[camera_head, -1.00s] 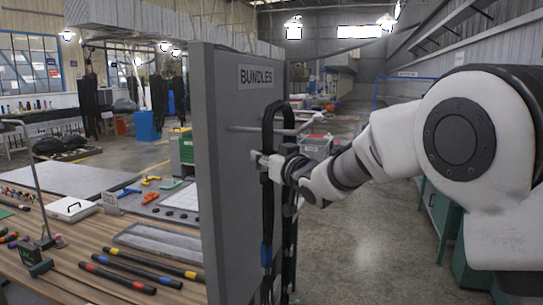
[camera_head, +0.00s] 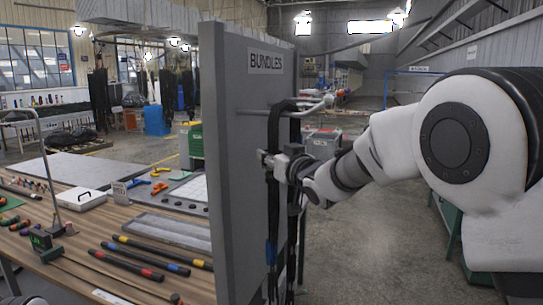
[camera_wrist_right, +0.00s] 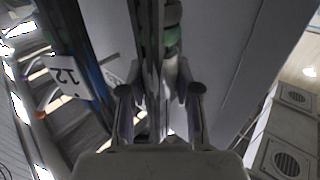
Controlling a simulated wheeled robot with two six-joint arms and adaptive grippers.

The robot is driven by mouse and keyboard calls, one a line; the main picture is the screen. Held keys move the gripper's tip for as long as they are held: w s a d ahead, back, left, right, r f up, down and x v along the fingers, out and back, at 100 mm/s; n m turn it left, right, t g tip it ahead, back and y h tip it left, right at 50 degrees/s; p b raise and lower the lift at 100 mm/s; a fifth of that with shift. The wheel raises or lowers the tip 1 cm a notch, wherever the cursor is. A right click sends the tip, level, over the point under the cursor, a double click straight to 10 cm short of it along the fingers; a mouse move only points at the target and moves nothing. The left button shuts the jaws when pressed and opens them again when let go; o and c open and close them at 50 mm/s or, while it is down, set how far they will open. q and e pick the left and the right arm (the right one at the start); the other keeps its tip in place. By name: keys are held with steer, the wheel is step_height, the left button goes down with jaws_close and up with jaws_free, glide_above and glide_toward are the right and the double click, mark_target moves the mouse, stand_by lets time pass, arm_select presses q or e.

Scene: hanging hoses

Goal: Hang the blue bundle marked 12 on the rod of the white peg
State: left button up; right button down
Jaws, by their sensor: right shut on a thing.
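The bundle (camera_head: 272,215) is a long dark hose loop with a blue band low on it, hanging in front of the grey panel. My right gripper (camera_head: 271,162) is shut on it below its bent top. In the right wrist view the dark strands (camera_wrist_right: 150,50) run between the fingers (camera_wrist_right: 160,112), and a white tag (camera_wrist_right: 66,77) reads 12 beside a blue strip. The peg's rod (camera_head: 252,112) sticks out from the panel to a pale round tip (camera_head: 328,100), level with the loop's top. I cannot tell whether the rod passes through the loop.
The upright panel (camera_head: 225,170) carries a BUNDLES sign (camera_head: 266,62). Left of it, a wooden table (camera_head: 85,225) holds banded dark bars (camera_head: 125,266), a white case (camera_head: 77,198) and tools. Open floor (camera_head: 385,235) lies to the right, below my right arm.

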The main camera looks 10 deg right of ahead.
stand_by(0.3)
steer(key=c, duration=0.8)
jaws_free()
steer(key=shift+o, duration=0.3)
steer(key=shift+f, duration=0.1)
steer(key=v, duration=1.2)
steer(key=s+f+m+g+h+b, duration=0.1)
steer(key=s+f+g, duration=0.15)
steer(key=f, duration=1.15)
steer(key=s+d+f+m+g+b, duration=0.1)
steer(key=f+g, duration=0.2)
steer(key=f, duration=1.1)
steer(key=s+f+g+h+b, duration=0.1)
steer(key=f+g, duration=0.2)
steer(key=f, duration=1.1)
steer(key=s+d+f+m+g+h, duration=0.15)
steer(key=s+f+g, duration=0.25)
steer(key=s+f, duration=1.2)
steer(key=s+d+f+g, duration=0.1)
steer(key=s+f+g, duration=0.1)
steer(key=s, duration=0.6)
steer(key=s+d+f+g+h, duration=0.1)
steer(key=s+d+f+g, duration=0.1)
steer(key=s, duration=0.6)
steer(key=shift+s+f+g+b, duration=0.4)
steer(key=shift+f+g+b, duration=0.05)
steer(key=shift+f, duration=0.15)
